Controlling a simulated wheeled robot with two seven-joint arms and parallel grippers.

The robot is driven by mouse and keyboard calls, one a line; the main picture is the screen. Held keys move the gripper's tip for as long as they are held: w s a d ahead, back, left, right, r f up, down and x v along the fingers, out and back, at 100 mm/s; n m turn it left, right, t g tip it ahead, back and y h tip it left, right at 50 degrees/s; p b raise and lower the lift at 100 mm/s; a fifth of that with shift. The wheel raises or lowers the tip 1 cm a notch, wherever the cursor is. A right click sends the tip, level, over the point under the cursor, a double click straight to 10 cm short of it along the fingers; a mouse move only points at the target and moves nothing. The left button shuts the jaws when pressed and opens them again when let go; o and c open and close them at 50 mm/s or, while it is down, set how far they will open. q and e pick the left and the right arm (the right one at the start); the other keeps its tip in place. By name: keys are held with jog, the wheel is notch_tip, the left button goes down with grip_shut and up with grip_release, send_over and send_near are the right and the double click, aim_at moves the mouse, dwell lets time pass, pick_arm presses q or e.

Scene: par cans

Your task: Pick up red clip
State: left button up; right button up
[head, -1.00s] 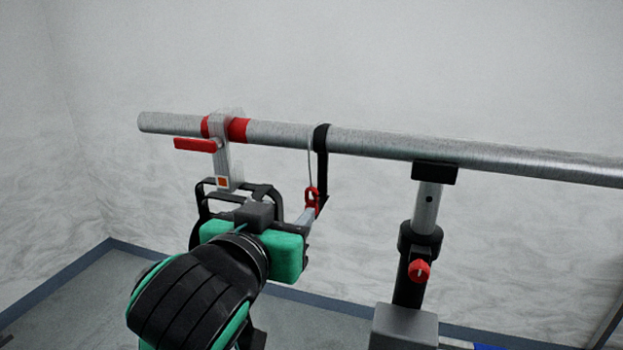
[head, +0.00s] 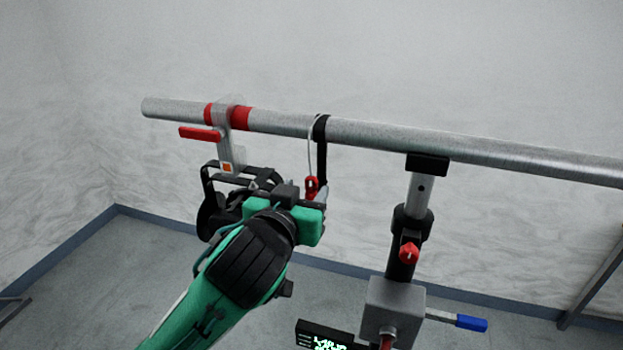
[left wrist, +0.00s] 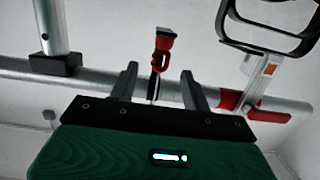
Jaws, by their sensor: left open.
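The red clip (head: 312,187) hangs below the silver bar (head: 450,153) on a thin looped wire, beside a black strap (head: 322,160). In the left wrist view the red clip (left wrist: 162,46) shows just beyond the fingertips, roughly centred between them. My left gripper (head: 319,196) is at the clip in the head view, its fingers largely hidden by its green body. In the left wrist view my left gripper (left wrist: 158,73) has its two fingers spread apart with nothing gripped. My right gripper is not in view.
A lamp with a black yoke (head: 208,215) hangs left of my gripper from a clamp with a red handle (head: 200,134). A stand post (head: 421,192) with a red knob (head: 409,253) and blue-tipped lever (head: 471,323) stands to the right. A lit black box (head: 325,338) is low.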

aim_at(311, 184)
pick_arm(q)
jog(key=p+x, duration=0.2)
jog(key=x, duration=0.2)
jog(key=shift+w, duration=0.15)
jog(key=shift+w+d+f, duration=0.1)
jog(key=shift+w+d, duration=0.05)
jog(key=shift+w, duration=0.1)
jog(key=shift+s, duration=0.1)
jog(key=shift+c, duration=0.2)
